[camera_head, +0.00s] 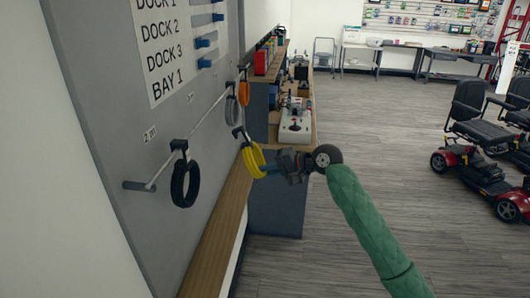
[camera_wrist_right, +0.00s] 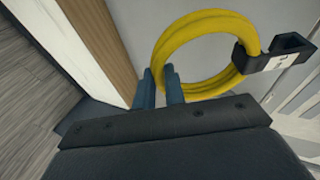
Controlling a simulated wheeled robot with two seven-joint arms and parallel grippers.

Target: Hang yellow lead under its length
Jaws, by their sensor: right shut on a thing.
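The yellow lead (camera_head: 252,160) is a coil with a black hook-shaped clip (camera_head: 238,132) at its top. My right gripper (camera_head: 266,169) is shut on the coil's lower side. In the right wrist view the coil (camera_wrist_right: 183,37) stands beyond the gripper's two blue-grey fingers (camera_wrist_right: 162,88), and its clip (camera_wrist_right: 275,57) bears a white label too small to read. In the head view the clip appears to the right of the wall rail (camera_head: 208,115), apart from it. A length label reading "2 m" (camera_head: 150,135) is above the rail's near end; another (camera_head: 190,97) is farther along. My left gripper is out of view.
A black coil (camera_head: 185,184) hangs on the rail's near part. Grey (camera_head: 231,109) and orange (camera_head: 244,94) coils hang farther along. A wooden ledge (camera_head: 215,240) runs below the board. A cabinet stands behind my right gripper; open floor (camera_head: 370,130) is to the right.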

